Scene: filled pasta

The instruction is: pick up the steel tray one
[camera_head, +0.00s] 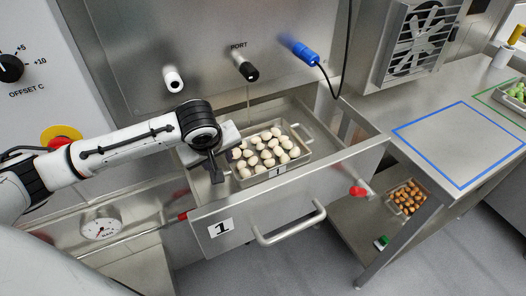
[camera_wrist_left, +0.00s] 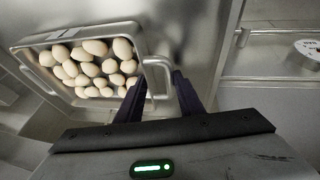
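The steel tray one (camera_head: 277,171) sits in the pulled-out drawer, with a "1" label on its front and several pale round pasta pieces inside. It has a loop handle at each end. In the left wrist view the tray (camera_wrist_left: 38,82) lies upper left, with its near handle (camera_wrist_left: 160,68) reaching between my fingers. My left gripper (camera_head: 216,168) is at the tray's left end, pointing down. In the left wrist view my left gripper (camera_wrist_left: 160,97) has its dark fingers apart, one on each side of the handle; I cannot tell whether they touch it. My right gripper is not in view.
The open drawer (camera_head: 330,178) has walls around the tray and a front handle. A steel counter to the right has an empty blue-outlined area (camera_head: 432,125) and a green-outlined one with green pieces. A tray of orange-brown pieces (camera_head: 408,197) stands below. A blue-handled nozzle (camera_head: 305,55) hangs above.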

